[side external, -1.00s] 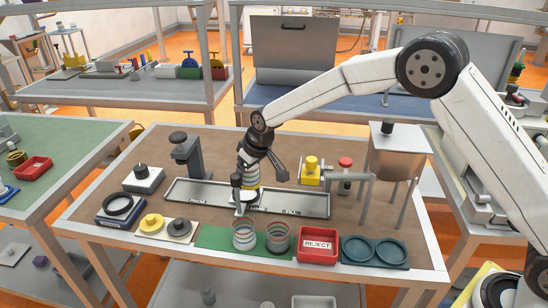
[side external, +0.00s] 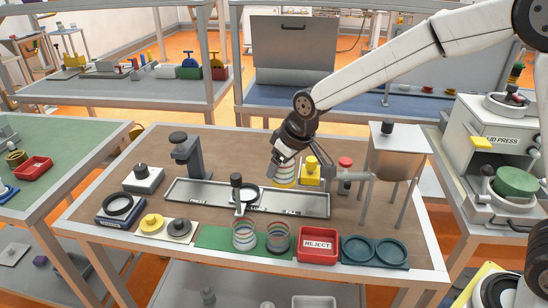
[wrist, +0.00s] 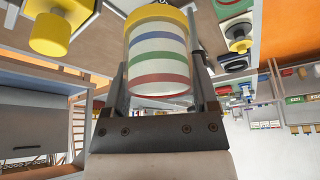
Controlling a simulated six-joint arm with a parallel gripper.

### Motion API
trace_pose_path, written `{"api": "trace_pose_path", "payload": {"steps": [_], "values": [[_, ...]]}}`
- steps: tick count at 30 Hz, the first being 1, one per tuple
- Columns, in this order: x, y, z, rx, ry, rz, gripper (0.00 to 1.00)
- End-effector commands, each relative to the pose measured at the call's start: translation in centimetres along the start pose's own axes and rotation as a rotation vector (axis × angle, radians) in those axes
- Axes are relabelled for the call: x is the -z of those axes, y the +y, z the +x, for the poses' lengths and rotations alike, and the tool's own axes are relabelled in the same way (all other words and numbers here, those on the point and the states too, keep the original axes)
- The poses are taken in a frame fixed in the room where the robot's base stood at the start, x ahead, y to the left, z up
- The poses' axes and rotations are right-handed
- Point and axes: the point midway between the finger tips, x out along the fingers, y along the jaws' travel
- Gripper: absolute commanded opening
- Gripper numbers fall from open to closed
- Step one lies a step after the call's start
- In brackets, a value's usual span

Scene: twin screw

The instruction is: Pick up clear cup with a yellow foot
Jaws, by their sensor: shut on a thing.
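My gripper (side external: 287,160) is shut on a clear cup with a yellow foot (side external: 285,174), above the right part of the long tray. In the wrist view the cup (wrist: 158,62), with blue, green and red bands, sits between the two fingers. Its yellow foot points to the top of that picture; in the side view the foot is at the lower end and the cup is slightly tilted.
A yellow block (side external: 311,173) stands close to the right of the held cup, near a hopper on legs (side external: 396,153). The long tray (side external: 181,193) lies below. Two banded clear cups (side external: 243,238) (side external: 278,239) stand in front, beside a red REJECT bin (side external: 318,257).

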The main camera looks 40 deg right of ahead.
Motion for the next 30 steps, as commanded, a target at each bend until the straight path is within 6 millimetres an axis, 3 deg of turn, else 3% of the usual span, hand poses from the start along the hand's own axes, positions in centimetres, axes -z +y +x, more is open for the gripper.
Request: {"api": "trace_pose_path", "payload": {"steps": [24, 30], "values": [[-0.4, -0.1, -0.5, 0.0, 0.001, 0.0, 0.13], [0.2, -0.1, -1.6, 0.0, 0.004, 0.0, 0.13]]}}
